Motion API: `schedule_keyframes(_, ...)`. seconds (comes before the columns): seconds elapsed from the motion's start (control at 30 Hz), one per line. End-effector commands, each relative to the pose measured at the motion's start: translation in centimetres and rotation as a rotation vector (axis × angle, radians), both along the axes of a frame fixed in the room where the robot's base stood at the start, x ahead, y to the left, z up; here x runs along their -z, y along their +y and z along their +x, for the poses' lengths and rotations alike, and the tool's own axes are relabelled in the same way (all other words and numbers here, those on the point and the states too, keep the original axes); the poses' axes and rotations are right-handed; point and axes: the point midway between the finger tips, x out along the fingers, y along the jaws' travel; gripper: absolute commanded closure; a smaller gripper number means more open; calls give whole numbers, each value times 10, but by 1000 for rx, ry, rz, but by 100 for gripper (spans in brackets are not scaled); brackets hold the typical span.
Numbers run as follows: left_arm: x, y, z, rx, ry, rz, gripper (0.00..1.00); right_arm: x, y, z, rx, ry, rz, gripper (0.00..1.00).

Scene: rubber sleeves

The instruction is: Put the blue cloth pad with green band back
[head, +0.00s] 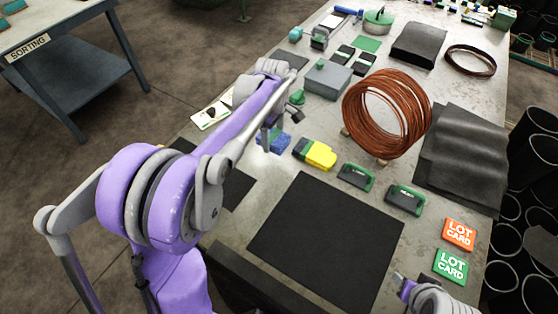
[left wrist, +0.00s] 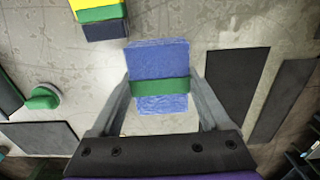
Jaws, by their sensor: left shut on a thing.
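The blue cloth pad with green band (head: 274,142) is at the left side of the table in the head view, partly hidden by my arm. In the left wrist view the pad (left wrist: 158,58) shows clearly, with its green band across it. My left gripper (head: 268,130) is shut on the pad; in the left wrist view its fingers (left wrist: 160,88) flank it at the band. I cannot tell whether the pad touches the table. My right gripper (head: 403,286) shows only partly at the bottom right of the head view, and its jaws are unclear.
A yellow and green block (head: 315,153) lies just right of the pad. A large black mat (head: 325,240) covers the near table and is bare. Two green-and-black blocks (head: 356,177) lie beyond it. A copper wire coil (head: 387,113) stands farther back. A grey box (head: 327,80) sits behind.

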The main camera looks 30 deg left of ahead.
Motion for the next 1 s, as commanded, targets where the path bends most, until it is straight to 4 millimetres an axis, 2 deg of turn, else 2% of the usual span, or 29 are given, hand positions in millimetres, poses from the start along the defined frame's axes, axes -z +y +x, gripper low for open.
schedule_keyframes(0.1, 24, 0, 0, 0, 0, 0, 72, 2, 0, 0, 0, 1, 0, 50)
schedule_keyframes(0.2, 41, 0, 0, 0, 0, 0, 72, 3, 0, -1, 0, 1, 0, 50)
schedule_keyframes(0.43, 59, 0, 0, 0, 0, 0, 72, 3, 0, -1, 0, 2, 0, 50)
schedule_keyframes(0.6, 83, 0, 0, 0, 0, 0, 72, 5, 0, -1, 0, 2, 0, 50)
schedule_keyframes(1.0, 92, 0, 0, 0, 1, 0, 72, 9, 0, -2, 0, 4, 0, 50)
